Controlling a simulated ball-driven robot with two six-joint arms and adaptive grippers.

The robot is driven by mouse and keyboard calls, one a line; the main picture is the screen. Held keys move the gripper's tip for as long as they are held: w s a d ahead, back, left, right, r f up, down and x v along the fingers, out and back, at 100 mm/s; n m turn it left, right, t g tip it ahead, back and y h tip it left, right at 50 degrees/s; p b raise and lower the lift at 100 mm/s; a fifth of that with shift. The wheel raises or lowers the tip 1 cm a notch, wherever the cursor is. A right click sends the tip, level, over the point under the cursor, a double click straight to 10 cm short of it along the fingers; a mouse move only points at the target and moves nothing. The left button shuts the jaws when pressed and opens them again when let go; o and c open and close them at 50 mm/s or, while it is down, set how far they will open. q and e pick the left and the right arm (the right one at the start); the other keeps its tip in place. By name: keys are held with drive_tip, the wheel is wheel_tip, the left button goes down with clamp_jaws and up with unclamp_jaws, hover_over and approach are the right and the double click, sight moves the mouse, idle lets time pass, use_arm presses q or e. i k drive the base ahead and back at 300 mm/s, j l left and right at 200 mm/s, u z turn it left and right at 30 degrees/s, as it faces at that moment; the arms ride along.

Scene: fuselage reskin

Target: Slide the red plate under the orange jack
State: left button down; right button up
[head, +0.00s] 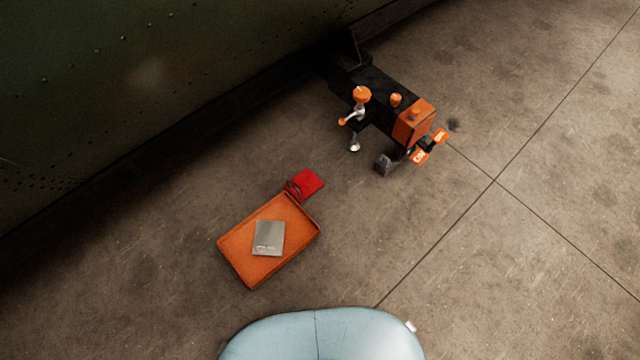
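The red plate (310,182) lies on the concrete floor, at the top right corner of an orange tray. A dark loop or cord shows at its left side. The orange jack (414,121) stands up and to the right of the plate, with a black frame, orange knobs and orange tags. A clear stretch of floor separates the plate from the jack. Neither of my grippers is in the head view.
The orange tray (232,244) holds a grey metal plate (268,237). The dark green riveted fuselage (130,90) fills the upper left. A pale blue rounded surface (322,338) shows at the bottom. The floor at right is clear.

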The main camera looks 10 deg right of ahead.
sight(303, 185)
drive_tip(key=u, duration=0.6)
drive_tip(key=i+l+u, duration=0.1)
drive_tip(key=l+u, duration=0.2)
drive_tip(key=u, duration=0.15)
drive_tip(key=l+u, duration=0.25)
drive_tip(key=u, duration=0.25)
drive_tip(key=l+u, duration=0.45)
drive_tip(key=k+l+u, duration=0.1)
drive_tip(key=l, duration=0.35)
drive_tip(key=l+u, duration=0.1)
drive_tip(key=l, duration=0.35)
drive_tip(key=k+l+u, duration=0.1)
drive_tip(key=l, duration=0.35)
drive_tip(key=k, duration=0.1)
